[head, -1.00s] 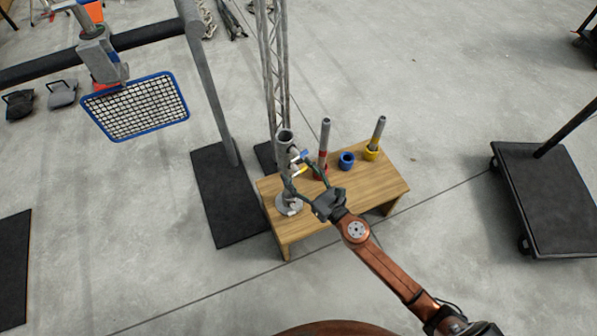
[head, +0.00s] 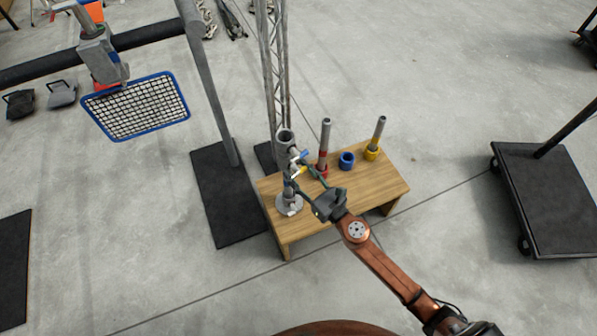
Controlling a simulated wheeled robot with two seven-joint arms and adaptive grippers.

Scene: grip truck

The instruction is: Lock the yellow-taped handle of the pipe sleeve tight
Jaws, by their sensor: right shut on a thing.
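The grey pipe sleeve (head: 286,142) stands upright on a round base (head: 289,206) at the left end of the wooden table. A blue-taped handle (head: 304,155) sticks out on its right side. Just below it is the yellow-taped handle (head: 297,171), small and partly hidden by my fingers. My right gripper (head: 303,177) reaches in from the lower right, its two fingers around the yellow-taped handle beside the sleeve. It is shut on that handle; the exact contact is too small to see. My left gripper is not in view.
The wooden table (head: 350,200) also holds a pipe in a red collar (head: 324,150), a blue ring (head: 346,161) and a pipe in a yellow collar (head: 376,138). A lattice tower (head: 270,80) stands behind the table. A black cart (head: 550,205) is at right.

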